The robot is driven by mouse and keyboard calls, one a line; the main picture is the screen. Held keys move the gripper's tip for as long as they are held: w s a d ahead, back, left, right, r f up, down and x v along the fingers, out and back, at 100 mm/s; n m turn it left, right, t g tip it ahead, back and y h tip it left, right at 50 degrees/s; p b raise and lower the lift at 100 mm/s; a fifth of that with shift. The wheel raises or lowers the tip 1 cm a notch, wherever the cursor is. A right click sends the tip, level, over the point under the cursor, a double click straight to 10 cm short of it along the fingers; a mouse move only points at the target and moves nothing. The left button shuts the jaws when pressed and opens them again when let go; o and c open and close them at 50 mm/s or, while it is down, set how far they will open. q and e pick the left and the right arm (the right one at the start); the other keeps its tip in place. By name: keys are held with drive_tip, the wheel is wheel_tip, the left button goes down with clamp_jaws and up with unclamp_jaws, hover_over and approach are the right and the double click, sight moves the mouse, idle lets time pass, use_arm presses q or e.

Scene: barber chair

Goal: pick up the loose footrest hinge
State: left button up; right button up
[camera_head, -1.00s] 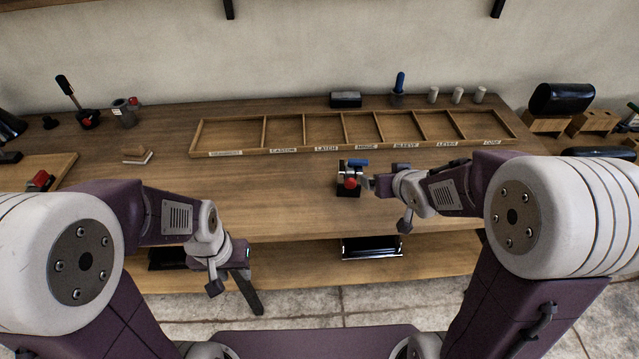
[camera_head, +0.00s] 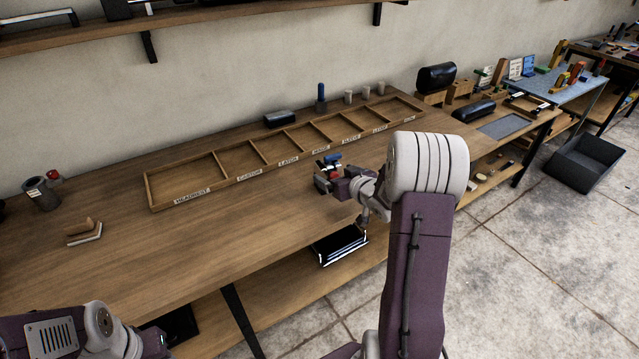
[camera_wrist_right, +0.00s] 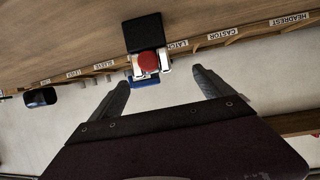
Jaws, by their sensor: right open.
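A small device with a black block, a red round knob, a silver bracket and a blue bar stands on the workbench, in front of the divided tray; in the head view I see its blue bar (camera_head: 333,159). I cannot tell for sure whether it is the footrest hinge. My right gripper (camera_head: 337,180) is beside it, partly hidden by its own wrist. In the right wrist view the gripper (camera_wrist_right: 160,88) is open and empty, with the red knob (camera_wrist_right: 148,62) just beyond and between the fingertips. Only part of my left arm shows at the lower left; its fingers are unclear.
The labelled wooden tray (camera_head: 215,187) lies behind the device, its visible compartments empty. A wooden block (camera_head: 84,230) and a grey cup (camera_head: 40,194) stand at left. A black part (camera_head: 340,246) sits on the lower shelf.

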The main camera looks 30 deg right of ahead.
sight(334, 173)
drive_tip(key=w, duration=0.1)
drive_tip(key=w+d+f, duration=0.1)
drive_tip(key=w, duration=0.1)
drive_tip(key=shift+f, duration=0.3)
drive_tip(key=shift+w+d+f, duration=0.2)
drive_tip(key=shift+w+d, duration=0.1)
drive_tip(key=shift+w, duration=0.05)
drive_tip(key=x, duration=0.5)
drive_tip(key=shift+r, duration=0.2)
drive_tip(key=shift+c, duration=1.2)
use_arm(q)
drive_tip(key=shift+d+r, duration=0.1)
drive_tip(key=shift+d, duration=0.1)
use_arm(e)
drive_tip(key=shift+r, duration=0.1)
clamp_jaws()
